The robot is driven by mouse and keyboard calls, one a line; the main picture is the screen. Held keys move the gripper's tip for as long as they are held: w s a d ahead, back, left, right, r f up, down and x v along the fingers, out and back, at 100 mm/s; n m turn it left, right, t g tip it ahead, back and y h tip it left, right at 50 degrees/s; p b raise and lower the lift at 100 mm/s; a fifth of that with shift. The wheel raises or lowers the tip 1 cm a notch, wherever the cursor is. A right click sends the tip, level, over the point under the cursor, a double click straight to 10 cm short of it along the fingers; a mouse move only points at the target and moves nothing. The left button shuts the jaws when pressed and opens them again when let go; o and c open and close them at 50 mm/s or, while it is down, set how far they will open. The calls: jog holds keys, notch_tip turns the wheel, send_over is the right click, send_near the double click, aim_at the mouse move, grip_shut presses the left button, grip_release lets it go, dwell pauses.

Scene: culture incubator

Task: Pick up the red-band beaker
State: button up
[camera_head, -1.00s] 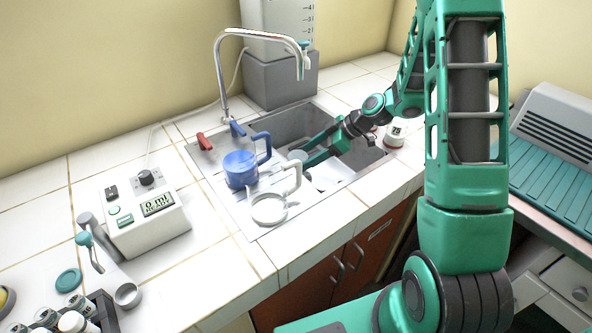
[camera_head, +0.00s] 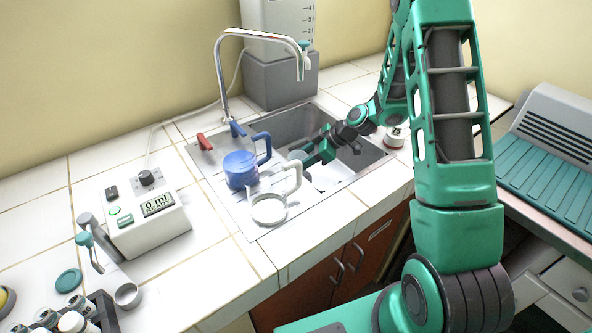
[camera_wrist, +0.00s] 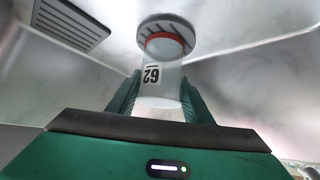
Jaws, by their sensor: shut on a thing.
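The red-band beaker (camera_wrist: 160,76) shows in the wrist view as a clear-white vessel marked "62". A red ring and a wide grey disc are at its far end. My gripper (camera_wrist: 160,92) is shut on it, with one green finger on each side. In the head view my gripper (camera_head: 308,158) is over the sink basin, just right of the blue and white mugs. A small grey round shape there may be part of the beaker, but the fingers and mugs hide most of it.
A blue mug (camera_head: 240,170) and a white mug (camera_head: 268,209) stand at the sink's left and front. The faucet (camera_head: 222,75) arches behind.

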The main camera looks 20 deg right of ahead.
jog(key=shift+r, duration=0.2)
notch_tip(320, 180, up, 9)
jog(key=shift+r, duration=0.2)
dwell(1.2)
jog(key=shift+r, duration=0.25)
